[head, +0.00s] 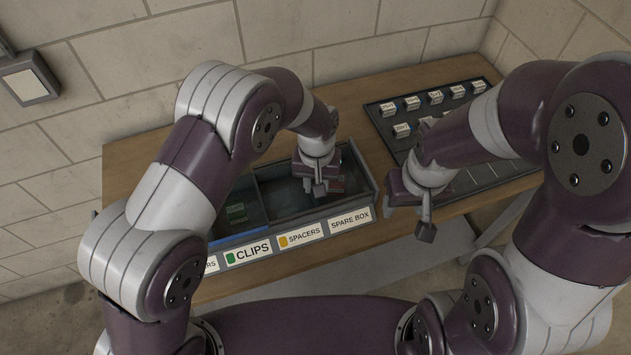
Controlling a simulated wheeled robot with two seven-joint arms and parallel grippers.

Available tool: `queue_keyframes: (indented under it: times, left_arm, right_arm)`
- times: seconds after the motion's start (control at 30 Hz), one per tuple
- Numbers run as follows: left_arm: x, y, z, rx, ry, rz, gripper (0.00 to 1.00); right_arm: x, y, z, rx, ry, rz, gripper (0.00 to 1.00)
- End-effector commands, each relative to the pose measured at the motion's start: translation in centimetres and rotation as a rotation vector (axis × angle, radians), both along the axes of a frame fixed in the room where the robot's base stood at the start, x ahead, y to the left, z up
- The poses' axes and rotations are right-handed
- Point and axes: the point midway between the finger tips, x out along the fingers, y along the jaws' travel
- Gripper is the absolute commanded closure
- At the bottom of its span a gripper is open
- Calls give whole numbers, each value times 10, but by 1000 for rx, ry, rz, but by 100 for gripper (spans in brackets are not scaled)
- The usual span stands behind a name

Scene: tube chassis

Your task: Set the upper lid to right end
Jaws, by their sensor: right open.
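A long grey box (350,200) stands on the table, with front labels ending in "RS", then "CLIPS", "SPACERS" and "SPARE BOX". A bluish, see-through surface (228,222) shows at its left part; it may be a lid, but I cannot tell upper from lower. My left arm hides much of that side. My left gripper (319,188) points down over the right part of the box, and its finger gap does not show clearly. My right gripper (426,229) is open and empty, in front of the table edge and right of the box.
A dark tray (470,180) with several small white labelled blocks (436,97) lies at the right of the wooden table (135,165). Table behind the box is bare. A block wall stands behind.

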Motion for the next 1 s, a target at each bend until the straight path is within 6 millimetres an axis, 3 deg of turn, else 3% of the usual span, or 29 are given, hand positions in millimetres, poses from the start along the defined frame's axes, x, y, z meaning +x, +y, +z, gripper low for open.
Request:
queue_keyframes:
  times: [0.07, 0.1, 0.13, 0.17, 0.43, 0.53, 0.9, 1.0]
  left_arm:
    - [3, -3, 2, -8, -10, 0, 100]
    - [3, -3, 2, -8, -10, 0, 60]
    - [3, -3, 2, -8, -10, 0, 50]
    - [2, -3, 2, -8, -10, 0, 47]
    - [2, -2, 2, -4, -6, 0, 47]
    - [2, -2, 11, -6, -9, -1, 47]
    - [2, -3, 103, -6, -10, -1, 47]
    - [2, -3, 125, -3, -6, -1, 47]
  right_arm:
    - [0, 0, 0, 0, 0, 0, 47]
    - [0, 0, 0, 0, 0, 0, 47]
    - [0, 0, 0, 0, 0, 0, 47]
    - [0, 0, 0, 0, 0, 0, 47]
    - [0, 0, -1, 0, 0, 0, 47]
    - [0, 0, -4, 0, 0, 0, 47]
    - [0, 0, -25, 0, 0, 0, 47]
    - [0, 0, -7, 0, 0, 0, 47]
